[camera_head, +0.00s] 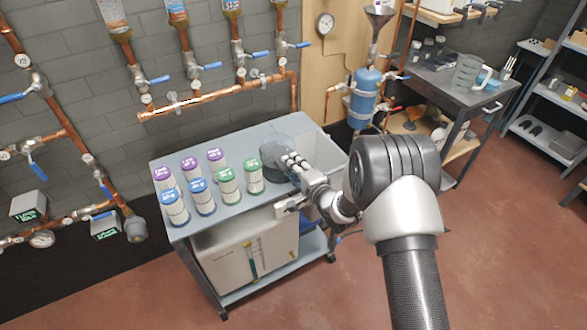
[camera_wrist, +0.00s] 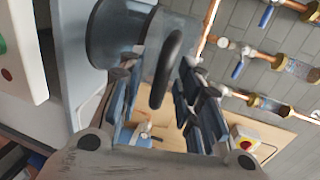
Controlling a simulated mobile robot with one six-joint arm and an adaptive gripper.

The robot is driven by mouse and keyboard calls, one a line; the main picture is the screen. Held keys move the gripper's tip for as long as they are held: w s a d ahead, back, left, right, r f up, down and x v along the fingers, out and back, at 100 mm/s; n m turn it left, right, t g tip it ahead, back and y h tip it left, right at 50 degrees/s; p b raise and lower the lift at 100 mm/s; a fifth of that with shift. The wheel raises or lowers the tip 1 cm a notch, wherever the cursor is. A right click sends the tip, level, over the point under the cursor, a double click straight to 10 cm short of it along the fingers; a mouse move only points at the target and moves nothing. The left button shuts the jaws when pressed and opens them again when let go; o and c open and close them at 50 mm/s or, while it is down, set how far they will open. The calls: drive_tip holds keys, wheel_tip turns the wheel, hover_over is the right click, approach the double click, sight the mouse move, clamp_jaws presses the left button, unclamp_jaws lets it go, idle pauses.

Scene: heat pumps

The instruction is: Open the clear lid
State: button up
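The clear lid (camera_head: 272,152) is a grey-blue, see-through round piece on top of the grey cart, right of the capped canisters. It also shows in the wrist view (camera_wrist: 112,35) at the upper left, with a dark looped handle (camera_wrist: 166,68). My gripper (camera_head: 288,163) is at the lid's right side in the head view. In the wrist view its fingers (camera_wrist: 160,82) are apart, one on each side of the handle, with gaps visible. Whether a fingertip touches the handle cannot be told. The lid's far side is hidden.
Several canisters with purple, blue and green caps (camera_head: 228,182) stand on the cart top (camera_head: 240,137) left of the lid. An open light bin (camera_head: 335,152) is at the right end. Copper pipes with blue-handled valves (camera_head: 215,94) run along the wall behind.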

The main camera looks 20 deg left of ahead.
drive_tip(key=shift+c, duration=0.2)
clamp_jaws()
idle(0.6)
